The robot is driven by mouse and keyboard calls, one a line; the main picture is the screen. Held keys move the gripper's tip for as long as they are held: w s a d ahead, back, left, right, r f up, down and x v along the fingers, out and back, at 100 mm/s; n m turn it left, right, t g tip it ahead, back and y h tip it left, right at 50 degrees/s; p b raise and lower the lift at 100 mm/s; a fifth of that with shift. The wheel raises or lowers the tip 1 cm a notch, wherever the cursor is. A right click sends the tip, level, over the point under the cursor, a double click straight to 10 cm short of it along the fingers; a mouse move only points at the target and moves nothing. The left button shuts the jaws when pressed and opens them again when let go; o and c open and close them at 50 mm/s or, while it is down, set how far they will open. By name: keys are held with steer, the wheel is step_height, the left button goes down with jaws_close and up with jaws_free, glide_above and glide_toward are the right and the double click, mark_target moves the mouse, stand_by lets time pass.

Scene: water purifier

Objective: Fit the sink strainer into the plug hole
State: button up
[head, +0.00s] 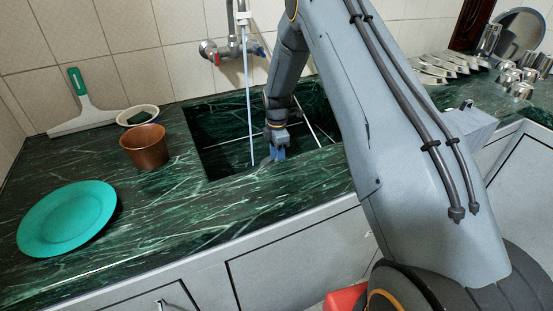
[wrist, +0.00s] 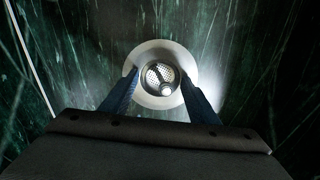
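A round metal piece with a perforated centre, which looks like the sink strainer (wrist: 160,75), shows in the wrist view. A small round knob-like part sits at its lower edge. A wide pale ring (wrist: 160,48) surrounds it; I cannot tell whether this is the strainer's rim or the plug hole's. My gripper (wrist: 160,76) points down into the sink, its blue fingers apart on either side of the perforated centre, overlapping the ring. No clear contact shows. In the head view my gripper (head: 278,151) is inside the dark green sink (head: 215,135); strainer and hole are hidden there.
A white tube (head: 249,100) hangs from the tap (head: 232,48) into the sink, left of my gripper. A brown cup (head: 147,146), a bowl (head: 138,114), a green plate (head: 67,218) and a squeegee (head: 83,105) are left. Metal cups (head: 521,82) stand far right.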

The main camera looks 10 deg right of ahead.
steer(key=shift+o, duration=0.5)
steer(key=shift+r, duration=3.9)
